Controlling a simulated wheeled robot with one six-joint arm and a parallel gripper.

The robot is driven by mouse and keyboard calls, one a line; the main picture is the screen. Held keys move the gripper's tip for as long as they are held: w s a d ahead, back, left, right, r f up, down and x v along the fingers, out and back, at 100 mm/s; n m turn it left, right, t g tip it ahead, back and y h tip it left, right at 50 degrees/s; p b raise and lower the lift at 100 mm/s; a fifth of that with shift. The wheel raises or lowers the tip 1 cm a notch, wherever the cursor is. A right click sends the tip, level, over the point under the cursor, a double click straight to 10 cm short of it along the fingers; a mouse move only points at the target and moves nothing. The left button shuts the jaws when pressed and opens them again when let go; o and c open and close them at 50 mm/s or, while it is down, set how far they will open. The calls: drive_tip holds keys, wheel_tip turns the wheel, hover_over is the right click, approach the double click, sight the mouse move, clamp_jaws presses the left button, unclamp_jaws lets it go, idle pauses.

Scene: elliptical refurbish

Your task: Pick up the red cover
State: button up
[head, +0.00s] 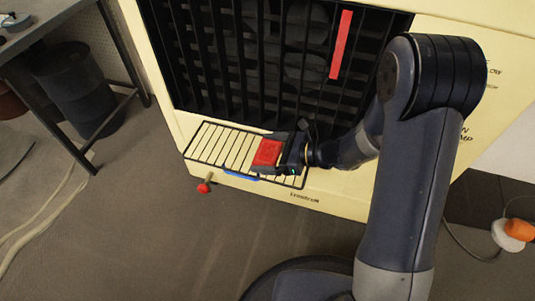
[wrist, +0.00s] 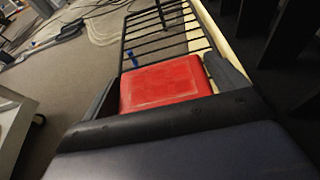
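The red cover (head: 268,152) is a flat red block at the slatted black rack on the front of the cream machine. My gripper (head: 273,153) reaches it from the right, with one finger on either side. In the wrist view the cover (wrist: 165,85) fills the space between my fingers (wrist: 164,82), which appear shut on its sides. I cannot tell whether the cover rests on the rack or is slightly above it. Its end towards my palm is hidden.
The slatted rack (head: 212,146) sticks out below a black grille (head: 220,60) with a red bar (head: 341,45) on it. A red knob (head: 204,187) projects below the rack. A table (head: 60,15) and dark bin (head: 75,85) stand left.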

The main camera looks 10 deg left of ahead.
drive_tip(key=c, duration=0.7)
drive_tip(key=shift+r, duration=0.15)
drive_tip(key=shift+c, duration=0.8)
